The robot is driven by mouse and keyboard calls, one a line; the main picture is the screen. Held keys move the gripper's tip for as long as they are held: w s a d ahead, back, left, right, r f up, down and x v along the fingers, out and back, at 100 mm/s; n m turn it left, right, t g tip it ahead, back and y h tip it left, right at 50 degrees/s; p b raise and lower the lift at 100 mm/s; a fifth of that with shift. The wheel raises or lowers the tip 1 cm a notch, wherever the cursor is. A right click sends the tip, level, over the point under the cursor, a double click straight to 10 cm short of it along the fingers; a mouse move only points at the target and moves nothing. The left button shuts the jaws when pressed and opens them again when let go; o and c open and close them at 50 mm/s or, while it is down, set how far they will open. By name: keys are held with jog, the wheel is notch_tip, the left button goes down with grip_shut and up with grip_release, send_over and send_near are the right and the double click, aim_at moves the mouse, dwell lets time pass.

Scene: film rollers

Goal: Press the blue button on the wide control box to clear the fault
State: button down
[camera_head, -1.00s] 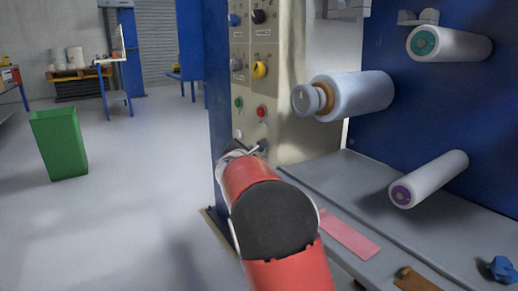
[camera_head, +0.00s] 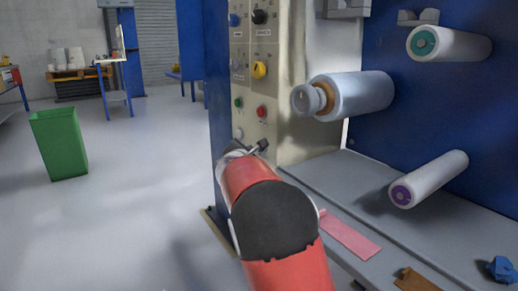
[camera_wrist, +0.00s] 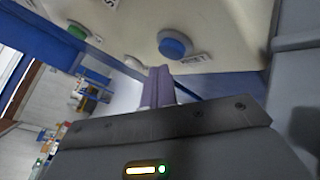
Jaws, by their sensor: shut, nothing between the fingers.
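The cream control box (camera_head: 250,85) stands upright on the edge of the blue machine frame, with several coloured buttons and knobs on its face. In the wrist view a round blue button (camera_wrist: 174,45) with a grey collar sits on the panel, just beyond my fingertips. My gripper (camera_wrist: 160,82) is shut and empty and points toward the panel. Whether its tips touch the button I cannot tell. In the head view my gripper (camera_head: 262,146) is at the lower part of the box, partly hidden by my red arm, and I cannot make out this blue button there.
A green button (camera_wrist: 78,30) is left of the blue one. Higher on the box are a red button (camera_head: 261,112) and a yellow knob (camera_head: 259,69). A large roller (camera_head: 355,94) projects close to the right. A grey ledge (camera_head: 440,220) lies below; open floor is left.

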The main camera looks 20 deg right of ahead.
jog(key=shift+w+d, duration=0.1)
jog(key=shift+d, duration=0.3)
jog(key=shift+w+d+b, duration=0.15)
jog(key=shift+d+b, duration=0.35)
dwell(0.6)
jog(key=shift+a, duration=0.15)
jog(key=shift+s+a, duration=0.3)
jog(key=shift+a, duration=0.4)
jog(key=shift+a, duration=0.1)
jog(key=a, duration=0.1)
jog(key=s+a, duration=0.1)
jog(key=a, duration=0.2)
jog(key=shift+s+a, duration=0.25)
jog(key=shift+a, duration=0.05)
dwell(0.6)
